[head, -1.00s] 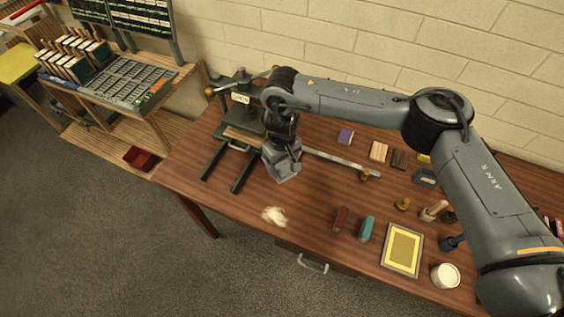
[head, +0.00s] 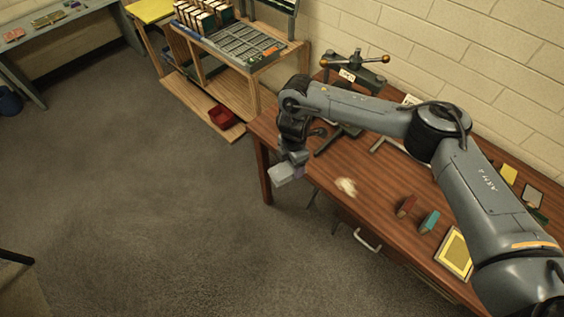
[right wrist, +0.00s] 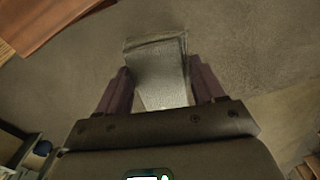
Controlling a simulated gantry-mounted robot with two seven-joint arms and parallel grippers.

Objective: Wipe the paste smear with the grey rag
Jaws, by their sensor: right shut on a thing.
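The cream paste smear (head: 346,187) lies on the brown table (head: 375,197) near its front edge. My right gripper (head: 288,172) is shut on the grey rag (head: 284,177), a folded pad. In the right wrist view the rag (right wrist: 160,75) sits between the two fingers of the gripper (right wrist: 158,82), with carpet behind it. The gripper is left of the smear and apart from it, at the table's left end, and the rag shows against the floor. My left gripper is not in view.
A dark press (head: 352,75) stands at the back of the table. A wooden type stand (head: 285,60) is behind left. Open carpet lies at the left.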

